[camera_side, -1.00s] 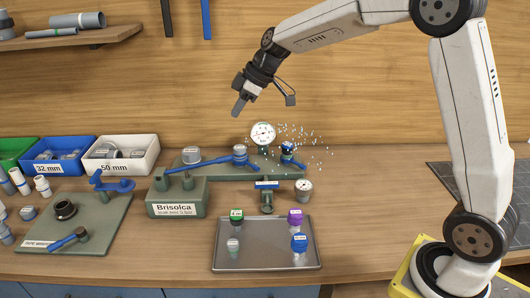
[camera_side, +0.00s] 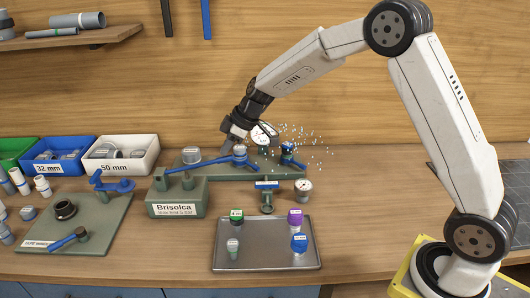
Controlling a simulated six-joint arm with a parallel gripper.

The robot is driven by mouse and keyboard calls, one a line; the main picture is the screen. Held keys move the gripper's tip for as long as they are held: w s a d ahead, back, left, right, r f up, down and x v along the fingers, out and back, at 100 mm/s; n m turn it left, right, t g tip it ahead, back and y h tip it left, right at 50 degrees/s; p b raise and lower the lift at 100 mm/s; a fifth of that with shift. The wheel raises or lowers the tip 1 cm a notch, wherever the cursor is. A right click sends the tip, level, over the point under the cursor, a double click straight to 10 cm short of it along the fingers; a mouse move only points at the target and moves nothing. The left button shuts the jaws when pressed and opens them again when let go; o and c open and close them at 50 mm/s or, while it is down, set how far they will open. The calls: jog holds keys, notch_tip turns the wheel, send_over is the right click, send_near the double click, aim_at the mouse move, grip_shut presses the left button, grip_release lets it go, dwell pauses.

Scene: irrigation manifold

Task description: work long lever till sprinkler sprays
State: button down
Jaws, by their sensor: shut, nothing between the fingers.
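The manifold (camera_side: 212,169) is a green base at the back middle of the bench. A round white gauge (camera_side: 264,136) stands behind the lever, partly covered by my gripper. My gripper (camera_side: 224,146) is shut and empty, pointing down just behind the lever's head. I cannot tell whether it touches the lever.
A green block labelled Brisolca (camera_side: 177,209) stands in front of the manifold. A metal tray (camera_side: 266,260) with several capped fittings lies at the front. A small gauge (camera_side: 303,187) stands at right. Bins (camera_side: 120,155) fill the back left. The bench right of the tray is clear.

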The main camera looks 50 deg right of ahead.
jog(key=shift+f, duration=0.15)
notch_tip(320, 180, down, 7)
jog(key=s+d, duration=0.1)
jog(key=shift+s+d+f, duration=0.15)
jog(key=shift+s+f, duration=0.05)
jog(key=shift+s, duration=0.1)
dwell(0.4)
jog(key=v, duration=1.4)
jog(key=shift+w+d, duration=0.1)
dwell(1.0)
jog(key=w+a+r, duration=0.3)
jog(key=r, duration=0.5)
jog(key=shift+w+a, duration=0.35)
jog(key=shift+a, duration=0.05)
